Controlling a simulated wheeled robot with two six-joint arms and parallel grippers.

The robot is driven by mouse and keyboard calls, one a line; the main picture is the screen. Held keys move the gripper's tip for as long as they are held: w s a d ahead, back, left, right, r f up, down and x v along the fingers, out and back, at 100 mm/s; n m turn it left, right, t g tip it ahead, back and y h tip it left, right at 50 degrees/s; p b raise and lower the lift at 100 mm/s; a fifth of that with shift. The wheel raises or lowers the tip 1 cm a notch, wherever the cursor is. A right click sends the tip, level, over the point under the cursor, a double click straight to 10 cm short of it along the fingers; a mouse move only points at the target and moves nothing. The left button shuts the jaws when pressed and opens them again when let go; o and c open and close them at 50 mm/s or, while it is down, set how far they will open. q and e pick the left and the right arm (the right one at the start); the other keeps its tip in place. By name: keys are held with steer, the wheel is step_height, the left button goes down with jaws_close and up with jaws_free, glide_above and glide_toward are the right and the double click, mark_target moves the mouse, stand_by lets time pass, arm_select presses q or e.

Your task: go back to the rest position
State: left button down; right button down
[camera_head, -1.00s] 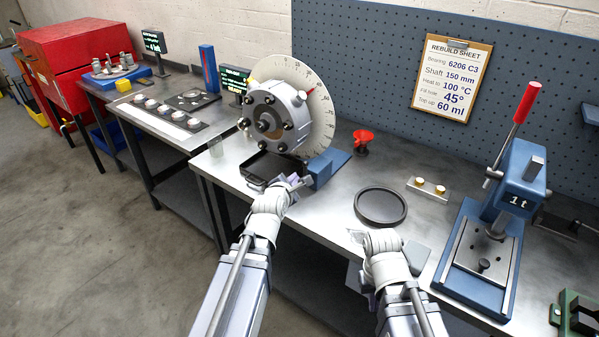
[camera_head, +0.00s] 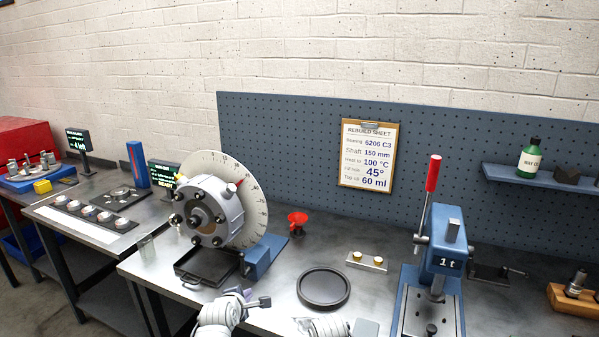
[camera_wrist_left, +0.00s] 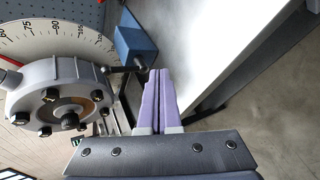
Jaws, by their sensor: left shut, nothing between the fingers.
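My left gripper (camera_head: 242,294) is low in the head view, in front of the bench's near edge and below the black tray. In the left wrist view its purple fingers (camera_wrist_left: 158,74) are together with nothing between them. My right gripper (camera_head: 303,325) is at the bottom edge of the head view, mostly cut off, so its jaws cannot be read. The rotor housing (camera_head: 208,211) stands upright before a round dial (camera_head: 248,190). It also shows at the left of the left wrist view (camera_wrist_left: 62,95).
The black tray (camera_head: 205,270) lies under the rotor, beside a blue block (camera_head: 262,256).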

arm_select(q)
steer(key=s+d+f+m+g, duration=0.3)
steer(key=s+m+g, duration=0.1)
steer(key=s+m, duration=0.3)
steer(key=s+d+f+m+g+y, duration=0.1)
steer(key=s+d+f+m+g, duration=0.2)
steer(key=s+m, duration=0.4)
steer(key=s+d+f+m+g+y, duration=0.1)
steer(key=s+d+f+m+g, duration=0.2)
steer(key=s+m, duration=0.4)
steer(key=d+m+g, duration=0.1)
steer(key=d+m, duration=0.1)
steer(key=m, duration=0.1)
steer(key=shift+m+g, duration=0.3)
steer(key=shift+m, duration=0.1)
